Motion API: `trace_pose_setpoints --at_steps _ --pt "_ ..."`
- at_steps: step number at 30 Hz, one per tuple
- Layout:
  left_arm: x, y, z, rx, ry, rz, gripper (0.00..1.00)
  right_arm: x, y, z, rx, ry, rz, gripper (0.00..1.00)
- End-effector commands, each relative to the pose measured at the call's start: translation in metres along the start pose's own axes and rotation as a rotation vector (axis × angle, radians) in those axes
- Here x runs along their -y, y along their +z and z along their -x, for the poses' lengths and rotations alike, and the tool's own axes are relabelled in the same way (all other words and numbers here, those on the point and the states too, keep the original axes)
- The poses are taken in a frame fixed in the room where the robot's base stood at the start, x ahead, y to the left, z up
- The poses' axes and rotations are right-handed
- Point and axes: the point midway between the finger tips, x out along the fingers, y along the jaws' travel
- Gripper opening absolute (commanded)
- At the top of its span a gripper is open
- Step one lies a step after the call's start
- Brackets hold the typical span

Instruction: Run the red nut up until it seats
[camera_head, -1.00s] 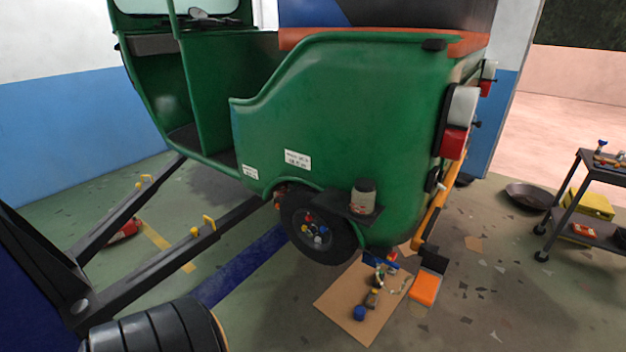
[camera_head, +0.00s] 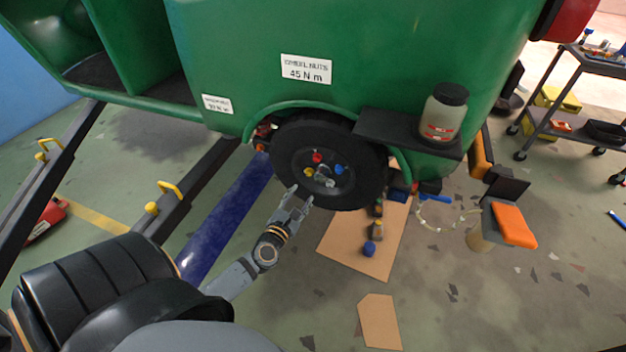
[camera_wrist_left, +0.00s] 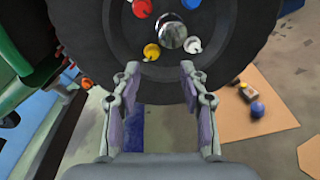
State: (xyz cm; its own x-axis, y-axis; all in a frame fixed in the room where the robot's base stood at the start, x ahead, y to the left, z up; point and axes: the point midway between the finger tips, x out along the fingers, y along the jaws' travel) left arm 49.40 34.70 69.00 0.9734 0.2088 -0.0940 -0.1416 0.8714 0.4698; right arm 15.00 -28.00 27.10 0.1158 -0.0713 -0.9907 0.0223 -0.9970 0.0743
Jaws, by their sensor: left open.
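The red nut (camera_head: 317,157) sits at the top left of the wheel hub on the rickshaw's black wheel (camera_head: 352,165). It also shows at the top edge of the left wrist view (camera_wrist_left: 142,8). A yellow nut (camera_wrist_left: 152,51) and a blue nut (camera_head: 339,169) sit around the silver hub centre (camera_wrist_left: 172,36). My left gripper (camera_head: 301,193) is in front of the wheel's lower part, below the nuts. In the left wrist view its fingers (camera_wrist_left: 160,75) are apart with nothing between them. How far the red nut is threaded cannot be told. My right gripper is not in view.
A jar (camera_head: 443,115) stands on a black shelf (camera_head: 385,128) right of the wheel. A cardboard sheet (camera_head: 340,245) with small parts lies on the floor below. Lift arms (camera_head: 190,180) extend at the left. A cart (camera_head: 575,100) stands at the far right.

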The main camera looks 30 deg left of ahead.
Motion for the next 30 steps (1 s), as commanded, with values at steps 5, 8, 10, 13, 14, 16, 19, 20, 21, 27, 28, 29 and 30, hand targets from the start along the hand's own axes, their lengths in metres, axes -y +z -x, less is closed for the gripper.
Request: trace_pose_setpoints --at_steps 5,8,10,13,14,16,19,20,21,27,28,29,30 --pt "-0.015 0.041 0.000 0.082 0.048 0.429 0.43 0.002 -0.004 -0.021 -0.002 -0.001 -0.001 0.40" --pt "-0.018 0.048 0.001 0.088 0.050 0.477 0.43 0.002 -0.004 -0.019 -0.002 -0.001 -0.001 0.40" --pt "-0.018 0.049 -0.002 0.088 0.050 0.476 0.43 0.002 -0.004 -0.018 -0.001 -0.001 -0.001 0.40" --pt "-0.019 0.050 -0.014 0.089 0.051 0.473 0.43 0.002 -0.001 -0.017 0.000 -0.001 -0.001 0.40" --pt "-0.020 0.051 -0.019 0.088 0.050 0.473 0.43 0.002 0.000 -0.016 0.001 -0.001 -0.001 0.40" --pt "-0.021 0.052 -0.034 0.090 0.052 0.473 0.43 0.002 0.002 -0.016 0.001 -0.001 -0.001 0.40" --pt "-0.022 0.054 -0.057 0.089 0.051 0.474 0.43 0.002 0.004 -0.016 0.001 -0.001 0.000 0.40" --pt "-0.022 0.053 -0.063 0.088 0.051 0.472 0.43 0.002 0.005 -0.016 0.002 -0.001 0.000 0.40" --pt "-0.023 0.054 -0.071 0.088 0.050 0.471 0.43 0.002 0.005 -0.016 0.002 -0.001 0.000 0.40" --pt "-0.024 0.054 -0.098 0.086 0.049 0.470 0.43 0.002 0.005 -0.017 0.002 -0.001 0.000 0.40" --pt "-0.024 0.055 -0.100 0.087 0.049 0.470 0.43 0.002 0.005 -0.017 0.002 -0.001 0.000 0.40" --pt "-0.024 0.055 -0.102 0.087 0.049 0.470 0.43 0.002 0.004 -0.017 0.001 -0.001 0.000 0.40" --pt "-0.024 0.055 -0.103 0.086 0.048 0.469 0.43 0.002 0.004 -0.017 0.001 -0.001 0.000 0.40"
